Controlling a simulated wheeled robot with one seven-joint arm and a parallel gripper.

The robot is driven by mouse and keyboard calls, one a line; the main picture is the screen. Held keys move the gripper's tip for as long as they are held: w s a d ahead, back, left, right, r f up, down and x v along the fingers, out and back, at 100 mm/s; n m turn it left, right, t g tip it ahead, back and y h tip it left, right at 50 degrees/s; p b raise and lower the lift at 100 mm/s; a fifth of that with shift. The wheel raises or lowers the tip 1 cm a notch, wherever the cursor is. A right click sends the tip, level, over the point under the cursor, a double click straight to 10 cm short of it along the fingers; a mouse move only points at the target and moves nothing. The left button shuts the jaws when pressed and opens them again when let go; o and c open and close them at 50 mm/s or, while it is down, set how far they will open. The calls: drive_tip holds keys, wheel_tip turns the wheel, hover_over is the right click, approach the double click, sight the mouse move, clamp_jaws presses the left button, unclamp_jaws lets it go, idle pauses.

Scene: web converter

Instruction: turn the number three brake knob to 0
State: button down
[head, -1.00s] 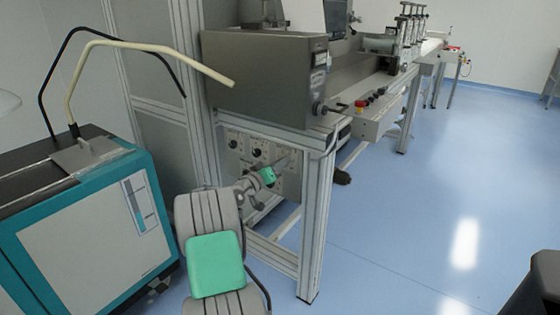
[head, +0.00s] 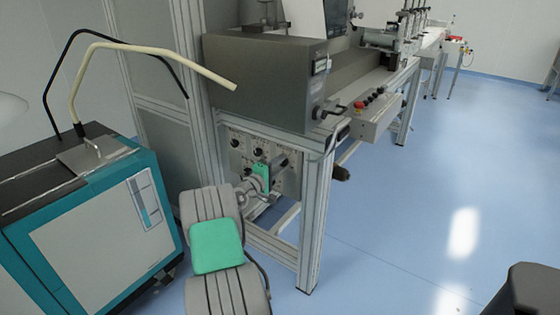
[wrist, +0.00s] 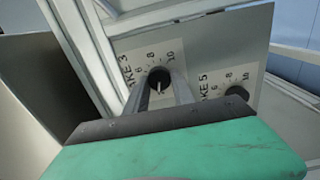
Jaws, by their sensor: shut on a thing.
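The number three brake knob (wrist: 158,75) is small, round and black, with a light pointer mark on its face. It sits on a light panel (wrist: 215,50) under a partly hidden "BRAKE 3" label, with 6, 8 and 10 readable on its scale. The rest of that scale, including 0, is hidden. My gripper (wrist: 158,88) is shut on this knob, one grey finger on each side. I cannot tell exactly which number the pointer marks. In the head view my gripper (head: 279,162) is at the panel below the grey machine box, and it hides the knob.
The brake 5 knob (wrist: 237,92) sits close by on the right in the wrist view. A metal frame leg (head: 314,220) stands right of the panel. A teal and grey cabinet (head: 95,235) is at the left. Blue floor (head: 400,220) is open to the right.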

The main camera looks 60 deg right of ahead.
drive_tip(key=n+p, duration=0.2)
drive_tip(key=n, duration=0.4)
drive_tip(key=n+p, duration=0.3)
drive_tip(key=n, duration=0.3)
drive_tip(key=shift+s+f, duration=0.1)
drive_tip(key=shift+f, duration=0.1)
idle(0.4)
drive_tip(key=c, duration=1.1)
unclamp_jaws()
drive_tip(key=shift+o, duration=0.2)
drive_tip(key=shift+a, duration=0.1)
drive_tip(key=w+a, duration=0.1)
drive_tip(key=a, duration=0.6)
drive_tip(key=shift+a+p, duration=0.3)
